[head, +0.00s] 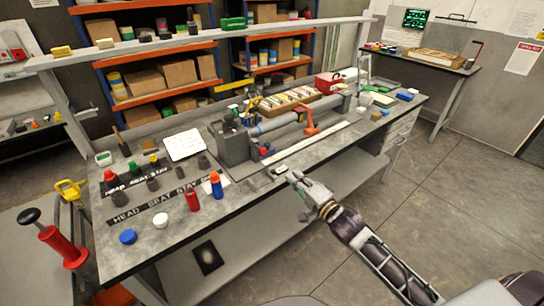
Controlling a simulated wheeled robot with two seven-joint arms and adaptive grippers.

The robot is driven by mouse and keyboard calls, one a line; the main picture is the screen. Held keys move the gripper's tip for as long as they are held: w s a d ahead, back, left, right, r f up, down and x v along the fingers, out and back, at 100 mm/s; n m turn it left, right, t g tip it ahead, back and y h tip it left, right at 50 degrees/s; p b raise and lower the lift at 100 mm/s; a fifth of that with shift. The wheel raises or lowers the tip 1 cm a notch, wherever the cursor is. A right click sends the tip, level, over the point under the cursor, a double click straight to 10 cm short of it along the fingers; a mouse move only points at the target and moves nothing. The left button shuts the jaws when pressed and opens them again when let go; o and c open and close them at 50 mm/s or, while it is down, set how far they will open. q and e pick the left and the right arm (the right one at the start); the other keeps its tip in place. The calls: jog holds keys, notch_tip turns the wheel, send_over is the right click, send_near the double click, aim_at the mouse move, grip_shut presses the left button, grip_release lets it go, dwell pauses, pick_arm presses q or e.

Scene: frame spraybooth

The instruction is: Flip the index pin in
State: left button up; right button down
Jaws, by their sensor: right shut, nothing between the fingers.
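A grey fixture with a large block (234,146) at its left end stands on the workbench. It carries a long tube with a blue band (258,130) and an orange clamp or lever (308,118). A small red part (265,152) shows low near the block. I cannot tell which small part is the index pin. My right gripper (296,181) is at the bench's front edge, in front of the fixture and apart from it. It is shut and empty. My left gripper is not in view.
A red bottle (193,201) and a blue-orange bottle (216,186) stand on the bench front left. A blue cap (127,237) lies near the left front corner. A tray of parts (290,100) sits behind the fixture. The front strip right of the gripper is mostly clear.

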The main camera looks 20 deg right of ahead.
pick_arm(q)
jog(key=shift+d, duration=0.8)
pick_arm(e)
jog(key=shift+m, duration=0.9)
